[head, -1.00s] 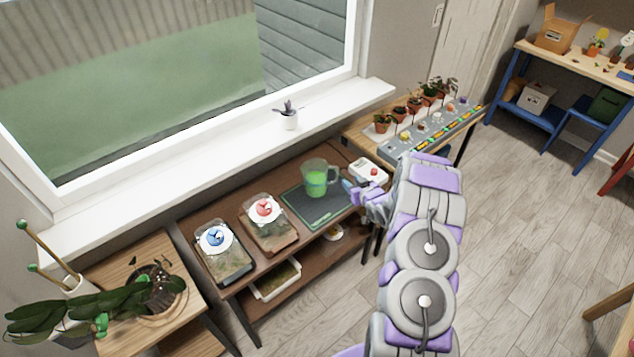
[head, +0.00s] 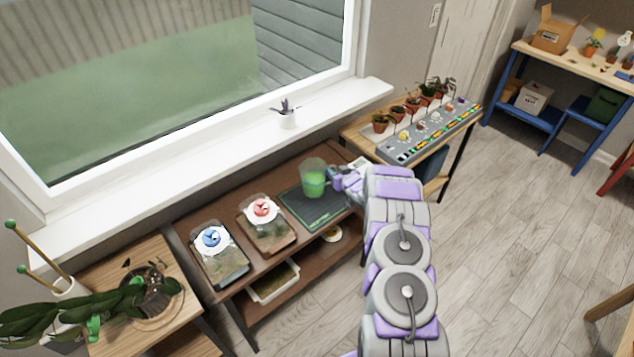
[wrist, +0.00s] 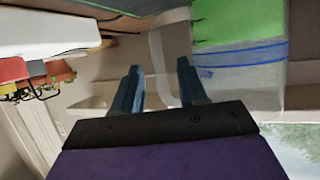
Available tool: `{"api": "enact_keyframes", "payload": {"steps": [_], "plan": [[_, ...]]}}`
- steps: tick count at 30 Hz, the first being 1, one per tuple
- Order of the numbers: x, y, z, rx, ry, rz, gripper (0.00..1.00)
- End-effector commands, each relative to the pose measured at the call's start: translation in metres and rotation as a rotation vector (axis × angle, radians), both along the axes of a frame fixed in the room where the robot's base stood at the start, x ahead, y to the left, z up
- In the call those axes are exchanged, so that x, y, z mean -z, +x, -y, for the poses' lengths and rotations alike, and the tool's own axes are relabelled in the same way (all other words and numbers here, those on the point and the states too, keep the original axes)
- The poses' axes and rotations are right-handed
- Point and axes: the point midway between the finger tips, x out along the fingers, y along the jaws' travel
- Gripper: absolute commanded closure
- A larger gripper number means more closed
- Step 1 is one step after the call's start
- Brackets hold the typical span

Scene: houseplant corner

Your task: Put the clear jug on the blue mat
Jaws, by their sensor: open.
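The clear jug (head: 313,180) holds green liquid and stands upright at the back of a dark mat with a green outline (head: 318,215). This mat looks dark green-grey; I see no clearly blue mat. My gripper (head: 337,179) is at the jug's right, handle side, in the head view. In the wrist view, the jug (wrist: 238,75) fills the upper right, with green content and a blue line on its wall. My gripper (wrist: 161,70) is open there, and a pale curved strip, likely the handle, shows between its fingers. Contact cannot be told.
Two clear boxes with a blue-topped lid (head: 211,239) and a red-topped lid (head: 262,209) stand left of the mat. A white device (head: 358,164) is partly hidden behind my gripper. A grey panel (head: 430,132) with potted plants stands at right. The window sill (head: 200,160) runs behind.

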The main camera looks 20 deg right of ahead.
Motion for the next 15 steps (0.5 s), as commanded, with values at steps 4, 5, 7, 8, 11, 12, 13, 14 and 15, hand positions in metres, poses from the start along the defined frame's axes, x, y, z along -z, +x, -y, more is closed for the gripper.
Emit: {"api": "enact_keyframes", "payload": {"steps": [4, 5, 7, 8, 11, 12, 13, 14, 15], "plan": [[0.007, 0.016, -0.001, -0.001, -0.003, 0.001, 0.58], [0.007, 0.018, -0.002, -0.002, -0.004, 0.001, 0.58], [0.009, 0.021, -0.002, -0.002, -0.001, 0.0, 0.58], [0.009, 0.022, -0.002, -0.001, -0.001, 0.0, 0.58], [0.01, 0.025, -0.002, 0.0, 0.0, 0.0, 0.58], [0.01, 0.025, -0.002, 0.0, 0.0, 0.0, 0.58], [0.01, 0.025, -0.002, 0.0, 0.0, 0.0, 0.58], [0.01, 0.025, -0.002, 0.0, 0.0, 0.0, 0.58], [0.01, 0.025, -0.002, 0.0, 0.0, 0.0, 0.58]]}}
